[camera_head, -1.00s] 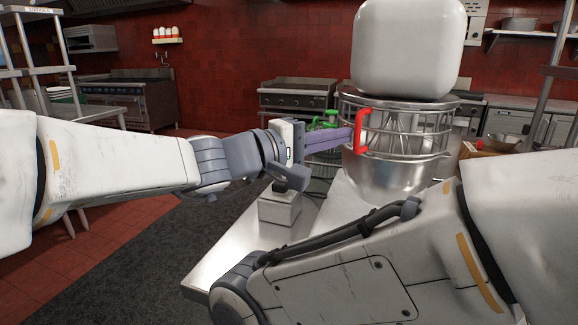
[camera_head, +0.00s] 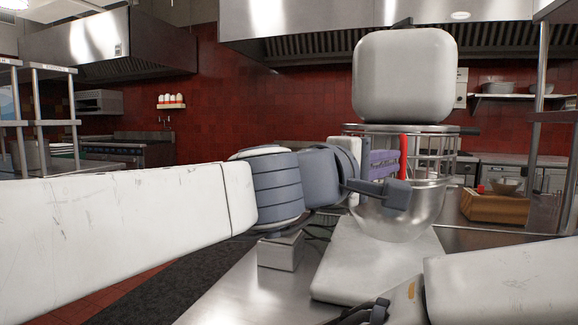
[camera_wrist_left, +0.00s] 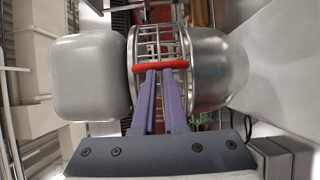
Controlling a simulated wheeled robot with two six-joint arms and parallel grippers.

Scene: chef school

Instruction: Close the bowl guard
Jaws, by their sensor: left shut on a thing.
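The bowl guard (camera_head: 438,143) is a wire cage around the top of the steel mixer bowl (camera_head: 418,208), under the white mixer head (camera_head: 405,75). Its red handle (camera_head: 404,157) stands upright at the front of the cage. My left gripper (camera_head: 398,160) is shut on the handle, its purple fingers reaching in from the left. In the left wrist view, both fingertips (camera_wrist_left: 161,74) meet the red handle (camera_wrist_left: 160,66), with the guard's bars (camera_wrist_left: 158,45) behind it. My left gripper hides part of the guard and bowl.
The mixer's pale base (camera_head: 375,265) stands on a steel table (camera_head: 235,295). A small metal box (camera_head: 280,252) sits left of it. A wooden box (camera_head: 495,208) with a metal bowl (camera_head: 506,186) is at the right. My right arm crosses the lower right.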

